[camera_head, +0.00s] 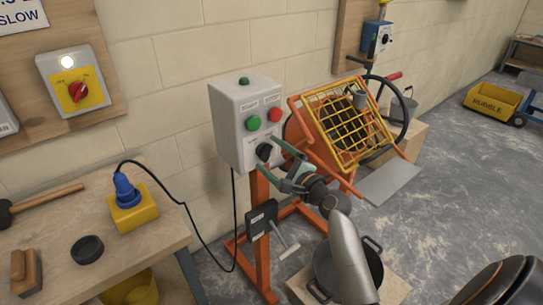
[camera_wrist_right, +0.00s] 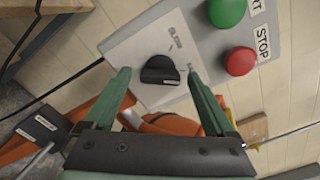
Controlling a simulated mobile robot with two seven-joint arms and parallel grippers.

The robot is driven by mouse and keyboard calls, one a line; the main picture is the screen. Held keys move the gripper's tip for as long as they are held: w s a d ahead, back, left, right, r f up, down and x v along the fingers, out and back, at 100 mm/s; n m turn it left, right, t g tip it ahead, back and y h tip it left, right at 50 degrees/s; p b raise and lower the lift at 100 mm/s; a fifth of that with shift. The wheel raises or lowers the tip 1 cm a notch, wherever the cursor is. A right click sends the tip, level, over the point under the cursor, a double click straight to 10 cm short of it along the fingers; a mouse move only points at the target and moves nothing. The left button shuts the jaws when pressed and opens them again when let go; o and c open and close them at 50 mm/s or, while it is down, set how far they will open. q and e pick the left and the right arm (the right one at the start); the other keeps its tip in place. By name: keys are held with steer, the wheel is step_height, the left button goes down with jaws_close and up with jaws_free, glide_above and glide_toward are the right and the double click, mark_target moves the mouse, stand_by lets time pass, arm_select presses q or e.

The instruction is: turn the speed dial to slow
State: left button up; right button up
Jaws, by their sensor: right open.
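The speed dial is a black knob (camera_head: 263,151) low on the front of the grey control box (camera_head: 231,145). In the right wrist view the dial (camera_wrist_right: 159,70) shows a pale mark along its lower right edge; small lettering beside it is too small to read surely. My right gripper (camera_head: 279,162) is open, its green fingers pointing at the panel. In the wrist view the fingertips (camera_wrist_right: 157,77) lie on either side of the dial, with visible space between each and the knob. Whether they reach its depth is unclear. My left gripper is not in view.
A green button (camera_head: 253,123) and red stop button (camera_head: 275,114) sit above the dial. An orange mixer with a yellow grille (camera_head: 345,128) stands close on the right. A lever box (camera_head: 262,219) and black pot (camera_head: 335,272) are below. A workbench (camera_head: 130,258) is at left.

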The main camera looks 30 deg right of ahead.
steer(key=shift+c, duration=0.2)
steer(key=c, duration=1.3)
